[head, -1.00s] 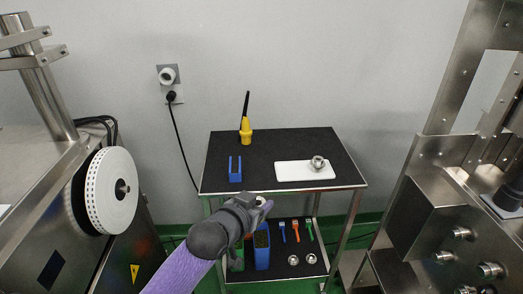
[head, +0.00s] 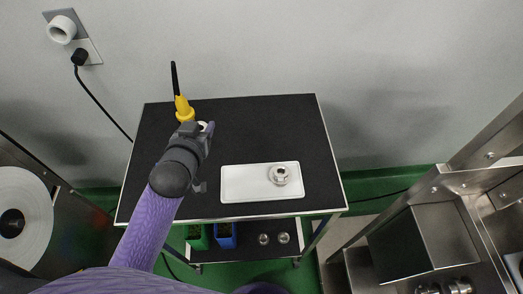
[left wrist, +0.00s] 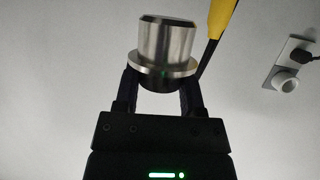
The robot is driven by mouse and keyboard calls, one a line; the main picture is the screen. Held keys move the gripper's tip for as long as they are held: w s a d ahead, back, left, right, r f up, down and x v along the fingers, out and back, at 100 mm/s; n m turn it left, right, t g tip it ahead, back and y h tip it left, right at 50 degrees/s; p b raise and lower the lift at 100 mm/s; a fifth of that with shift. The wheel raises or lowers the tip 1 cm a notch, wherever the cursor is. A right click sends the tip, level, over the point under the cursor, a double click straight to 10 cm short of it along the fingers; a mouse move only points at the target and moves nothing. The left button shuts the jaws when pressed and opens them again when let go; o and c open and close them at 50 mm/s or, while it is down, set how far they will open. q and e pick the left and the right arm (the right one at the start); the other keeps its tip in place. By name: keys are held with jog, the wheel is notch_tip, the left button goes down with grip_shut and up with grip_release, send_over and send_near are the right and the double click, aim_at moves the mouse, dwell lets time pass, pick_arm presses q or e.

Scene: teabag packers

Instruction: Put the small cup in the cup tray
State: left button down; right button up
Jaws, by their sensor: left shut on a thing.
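My left gripper (head: 199,129) is shut on a small shiny metal cup. The cup shows clearly in the left wrist view (left wrist: 167,43), upright between the fingers (left wrist: 160,92), with a wide flange low on its body. In the head view only a bit of it shows at the gripper's tip. The gripper is above the left part of the black tabletop. The white cup tray (head: 240,185) lies on the table to the right of the gripper. Another metal cup (head: 279,174) stands on the tray's right part. My right gripper is out of view.
A yellow holder with a black rod (head: 183,108) stands just beyond my left gripper. The tray's left half is bare, and the tabletop (head: 270,125) behind it is clear. Green and blue bins (head: 226,237) and two small metal cups (head: 283,238) are on the lower shelf.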

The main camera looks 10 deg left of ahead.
pick_arm(q)
jog(key=d+p, duration=0.1)
jog(key=d, duration=0.2)
jog(key=r+p, duration=0.1)
jog(key=p, duration=0.2)
send_over(243, 183)
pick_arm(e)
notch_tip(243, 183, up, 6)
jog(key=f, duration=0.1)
pick_arm(q)
notch_tip(243, 183, down, 10)
jog(key=b, duration=0.6)
jog(key=shift+d+f+b, duration=0.1)
jog(key=shift+b, duration=0.2)
jog(key=shift+r, duration=0.2)
jog(key=shift+f, duration=0.2)
jog(key=shift+c, duration=1)
grip_release()
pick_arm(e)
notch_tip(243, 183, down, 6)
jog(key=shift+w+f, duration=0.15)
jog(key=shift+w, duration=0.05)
pick_arm(q)
jog(key=shift+r, duration=0.15)
